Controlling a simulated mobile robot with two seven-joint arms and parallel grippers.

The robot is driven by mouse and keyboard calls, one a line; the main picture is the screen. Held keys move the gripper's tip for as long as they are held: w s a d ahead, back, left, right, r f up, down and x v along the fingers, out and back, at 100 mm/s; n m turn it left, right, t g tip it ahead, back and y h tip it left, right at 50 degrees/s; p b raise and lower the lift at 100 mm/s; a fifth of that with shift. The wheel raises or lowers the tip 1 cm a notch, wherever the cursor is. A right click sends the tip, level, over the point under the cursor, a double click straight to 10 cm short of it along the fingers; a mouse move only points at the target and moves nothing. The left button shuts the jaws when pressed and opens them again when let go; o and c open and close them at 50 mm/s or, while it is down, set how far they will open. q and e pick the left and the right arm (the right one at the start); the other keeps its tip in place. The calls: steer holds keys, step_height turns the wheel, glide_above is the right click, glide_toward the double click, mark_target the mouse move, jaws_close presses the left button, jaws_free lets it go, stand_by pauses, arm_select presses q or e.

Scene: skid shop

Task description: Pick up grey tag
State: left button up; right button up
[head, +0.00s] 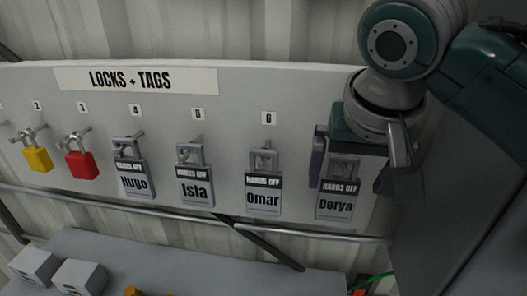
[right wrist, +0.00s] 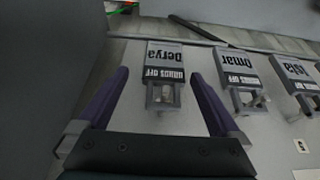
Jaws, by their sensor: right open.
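Several grey tags hang on pegs of a pale board. The rightmost grey tag, marked Derya (head: 338,202), hangs beside my right gripper (head: 352,165). In the right wrist view this Derya tag (right wrist: 164,70) appears upside down between the two purple fingers of my open right gripper (right wrist: 160,105), with room on both sides. Other grey tags read Omar (head: 263,195), Isla (head: 195,187) and Hugo (head: 135,180). The Omar tag (right wrist: 238,80) is just outside the right finger in the right wrist view. The peg behind the Derya tag is mostly hidden. My left gripper is not in view.
The board (head: 230,130) carries a "LOCKS + TAGS" label (head: 135,80). A yellow padlock (head: 39,159) and a red padlock (head: 81,165) hang at left. A metal rail (head: 150,216) runs below. White boxes (head: 36,264) sit on a grey surface at lower left.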

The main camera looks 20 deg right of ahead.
mark_target(340, 189)
steer(key=shift+w+f+p, duration=0.15)
steer(key=shift+f+p, duration=0.05)
steer(key=shift+p, duration=0.2)
steer(key=p+x, duration=0.1)
steer(key=x, duration=0.2)
steer(key=shift+w+a+f+p, duration=0.1)
steer(key=shift+a+p, duration=0.1)
steer(key=shift+p, duration=0.15)
steer(key=shift+w+d+f, duration=0.1)
steer(key=shift+w+f, duration=0.1)
steer(key=shift+f, duration=0.45)
steer(key=c, duration=1.5)
steer(key=shift+o, duration=0.2)
steer(key=shift+r, duration=0.1)
